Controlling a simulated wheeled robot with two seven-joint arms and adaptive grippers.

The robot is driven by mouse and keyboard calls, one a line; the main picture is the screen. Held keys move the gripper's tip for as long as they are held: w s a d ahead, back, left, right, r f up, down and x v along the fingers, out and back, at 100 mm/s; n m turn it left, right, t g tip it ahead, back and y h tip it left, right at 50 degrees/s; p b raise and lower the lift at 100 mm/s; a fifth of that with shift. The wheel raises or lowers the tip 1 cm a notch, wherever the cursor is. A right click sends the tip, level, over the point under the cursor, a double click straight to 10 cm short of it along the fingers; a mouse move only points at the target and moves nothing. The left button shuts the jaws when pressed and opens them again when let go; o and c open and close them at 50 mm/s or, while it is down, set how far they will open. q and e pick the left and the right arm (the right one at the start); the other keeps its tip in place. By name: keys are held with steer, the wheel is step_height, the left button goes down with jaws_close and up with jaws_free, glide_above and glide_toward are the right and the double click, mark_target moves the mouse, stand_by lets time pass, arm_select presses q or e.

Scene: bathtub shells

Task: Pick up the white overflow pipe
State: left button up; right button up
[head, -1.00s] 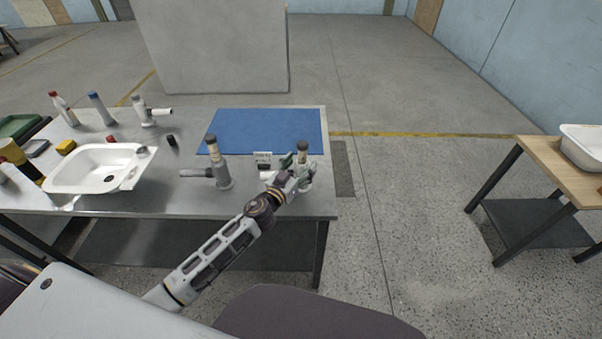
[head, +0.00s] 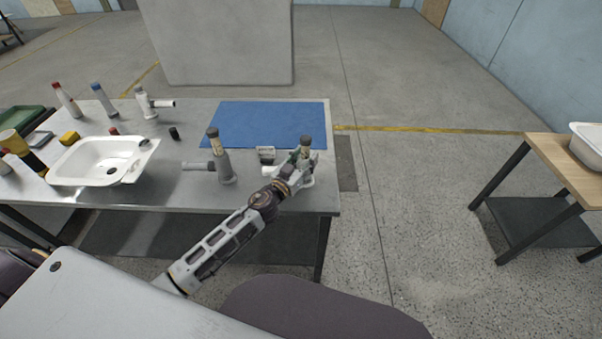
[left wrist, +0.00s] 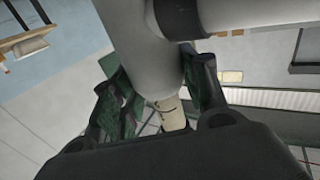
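A white overflow pipe (head: 307,180) with a dark cap and a tan band stands upright at the table's front right, its side tube pointing left. My left gripper (head: 299,160) is at this pipe, with green-padded fingers on either side of its body. In the left wrist view the pipe (left wrist: 150,60) runs between the fingers (left wrist: 160,95); whether both pads press on it is unclear. Another white pipe (head: 147,103) with a side tube stands at the back left. A grey pipe (head: 224,164) stands left of my gripper. My right gripper is not in view.
A blue mat (head: 262,123) lies on the metal table (head: 260,194). A small labelled block (head: 265,154) is close to my gripper. A white basin (head: 92,169), bottles and a yellow block (head: 70,138) are at the left. A wooden table (head: 560,165) stands apart at the right.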

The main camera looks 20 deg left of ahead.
mark_target(305, 138)
arm_select(q)
steer(key=c, duration=0.4)
steer(key=shift+c, duration=1.4)
steer(key=shift+r, duration=0.25)
steer(key=shift+r+p, duration=0.4)
steer(key=shift+r, duration=0.25)
step_height(305, 138, up, 8)
steer(key=shift+f+p, duration=0.2)
steer(key=shift+p, duration=0.7)
steer(key=shift+r, duration=0.3)
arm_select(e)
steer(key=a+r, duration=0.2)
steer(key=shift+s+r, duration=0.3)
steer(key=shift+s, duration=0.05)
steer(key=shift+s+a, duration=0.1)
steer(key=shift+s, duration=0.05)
